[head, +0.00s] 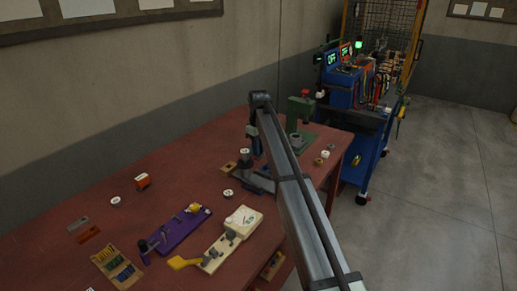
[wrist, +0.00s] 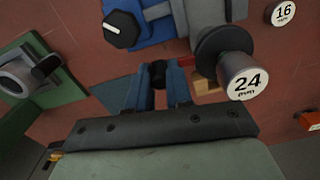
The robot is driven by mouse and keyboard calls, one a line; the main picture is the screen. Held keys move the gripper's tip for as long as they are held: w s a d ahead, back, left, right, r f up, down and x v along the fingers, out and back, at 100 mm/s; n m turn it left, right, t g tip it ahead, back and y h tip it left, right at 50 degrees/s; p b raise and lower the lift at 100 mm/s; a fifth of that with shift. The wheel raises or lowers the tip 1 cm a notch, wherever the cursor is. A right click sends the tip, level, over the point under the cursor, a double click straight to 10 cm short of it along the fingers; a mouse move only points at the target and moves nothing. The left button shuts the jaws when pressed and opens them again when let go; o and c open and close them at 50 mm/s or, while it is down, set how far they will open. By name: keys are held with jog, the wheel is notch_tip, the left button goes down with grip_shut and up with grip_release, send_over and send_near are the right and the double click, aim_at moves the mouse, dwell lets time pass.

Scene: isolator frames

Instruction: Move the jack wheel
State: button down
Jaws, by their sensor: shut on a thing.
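My gripper (wrist: 158,78) is shut on a small dark round piece (wrist: 158,72) between its blue fingertips. Most of this piece is hidden by the fingers, so I cannot tell for certain that it is the jack wheel. Just beyond the fingers is a blue and grey device with a threaded rod and a black faceted knob (wrist: 122,29); the fingers are apart from that knob. In the head view my gripper is low over the far right part of the red table, beside a dark grey base (head: 248,189), with its fingertips hidden by the arm.
A white-topped piece marked 24 mm (wrist: 244,82) stands close right of the fingers. A green press (head: 300,108) stands behind my arm. The table's middle left is mostly clear.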

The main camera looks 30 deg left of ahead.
jog(key=shift+a, duration=0.15)
jog(key=shift+s+a+n, duration=0.65)
jog(key=shift+a+n, duration=0.6)
jog(key=shift+n, duration=1.05)
jog(key=shift+s+a+n, duration=0.65)
jog(key=shift+a+n, duration=0.55)
jog(key=shift+n, duration=1.1)
jog(key=shift+s+a+n, duration=0.65)
jog(key=shift+a+n, duration=0.6)
jog(key=shift+n, duration=1.05)
jog(key=c, duration=1)
grip_release()
notch_tip(320, 180, up, 14)
jog(key=shift+f, duration=0.1)
